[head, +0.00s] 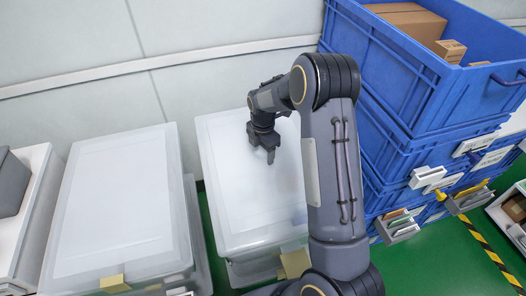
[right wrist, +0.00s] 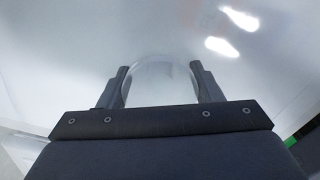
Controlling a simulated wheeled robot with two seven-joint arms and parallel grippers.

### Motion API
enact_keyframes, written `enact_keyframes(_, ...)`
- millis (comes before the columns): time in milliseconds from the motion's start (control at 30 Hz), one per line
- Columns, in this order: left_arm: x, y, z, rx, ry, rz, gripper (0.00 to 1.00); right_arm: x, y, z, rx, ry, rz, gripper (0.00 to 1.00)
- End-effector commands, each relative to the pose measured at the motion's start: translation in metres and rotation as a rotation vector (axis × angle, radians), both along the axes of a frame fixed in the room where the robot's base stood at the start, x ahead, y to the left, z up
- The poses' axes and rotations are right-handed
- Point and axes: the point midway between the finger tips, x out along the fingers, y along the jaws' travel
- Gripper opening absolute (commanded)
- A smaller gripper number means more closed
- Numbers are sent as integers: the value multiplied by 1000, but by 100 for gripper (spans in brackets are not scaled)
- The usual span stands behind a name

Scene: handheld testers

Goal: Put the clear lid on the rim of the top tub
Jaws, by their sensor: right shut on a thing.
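The clear lid (head: 232,185) is a pale, see-through sheet over the top tub (head: 262,246) of the middle stack. My right gripper (head: 270,156) reaches down from above to its right half. In the right wrist view, the gripper (right wrist: 160,88) has both fingers on either side of a clear rounded part (right wrist: 160,72), seemingly the lid's grip, and is shut on it. The lid looks nearly level and close to the rim. I cannot tell whether it touches the rim all round. My right forearm hides the lid's right edge. My left gripper is not in view.
Another lidded tub stack (head: 115,195) stands close on the left. Stacked blue crates (head: 420,75) stand on the right, the top one holding cardboard boxes (head: 408,20). A pale wall (head: 210,30) is behind. A yellow tag (head: 295,263) hangs at the middle stack's front.

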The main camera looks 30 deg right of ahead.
Motion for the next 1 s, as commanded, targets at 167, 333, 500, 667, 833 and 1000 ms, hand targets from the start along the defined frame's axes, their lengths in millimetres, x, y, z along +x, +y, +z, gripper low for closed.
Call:
enact_keyframes(167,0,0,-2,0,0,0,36,0,0,-2,0,-1,0,23)
enact_keyframes(333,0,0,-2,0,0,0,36,0,0,-3,0,1,0,75)
enact_keyframes(500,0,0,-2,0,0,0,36,0,0,-3,0,1,0,81)
enact_keyframes(667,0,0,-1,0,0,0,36,0,0,-1,0,1,0,81)
enact_keyframes(833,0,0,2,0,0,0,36,1,1,15,0,-2,0,81)
enact_keyframes(1000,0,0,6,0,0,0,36,1,0,51,0,-5,1,81)
